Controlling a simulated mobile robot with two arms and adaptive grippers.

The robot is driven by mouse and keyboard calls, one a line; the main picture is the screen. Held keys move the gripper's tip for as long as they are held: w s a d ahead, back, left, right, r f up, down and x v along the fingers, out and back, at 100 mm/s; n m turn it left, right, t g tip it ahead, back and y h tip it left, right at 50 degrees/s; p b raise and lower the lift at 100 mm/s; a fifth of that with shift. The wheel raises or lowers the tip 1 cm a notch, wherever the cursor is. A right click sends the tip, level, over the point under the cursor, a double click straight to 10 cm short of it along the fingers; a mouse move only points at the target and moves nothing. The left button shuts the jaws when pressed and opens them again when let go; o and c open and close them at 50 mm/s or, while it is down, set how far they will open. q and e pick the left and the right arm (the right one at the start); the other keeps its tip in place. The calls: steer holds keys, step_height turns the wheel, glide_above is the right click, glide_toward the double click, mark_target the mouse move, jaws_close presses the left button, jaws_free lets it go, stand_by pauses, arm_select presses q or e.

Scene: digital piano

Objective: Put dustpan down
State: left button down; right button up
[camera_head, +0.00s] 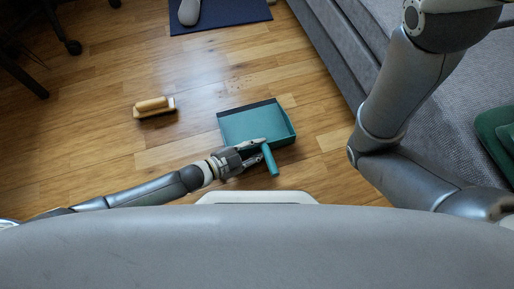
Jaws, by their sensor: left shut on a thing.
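The teal dustpan (256,121) is at the middle of the head view, over the wooden floor, with its dark front edge facing up in the picture and its handle toward me. My left gripper (262,150) comes in from the left and is shut on the dustpan near the top of its handle. I cannot tell whether the pan touches the floor. My right arm shows at the right, but its gripper is outside the picture.
A brush with a tan wooden back (154,107) lies on the floor left of the dustpan. A grey sofa (345,45) stands at the right. A dark blue mat (225,14) lies at the top, and black chair legs (62,35) are at the top left. Bare floor surrounds the dustpan.

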arm_select(q)
steer(key=shift+f+b, duration=0.35)
steer(key=shift+f, duration=0.2)
steer(key=c, duration=1.2)
jaws_free()
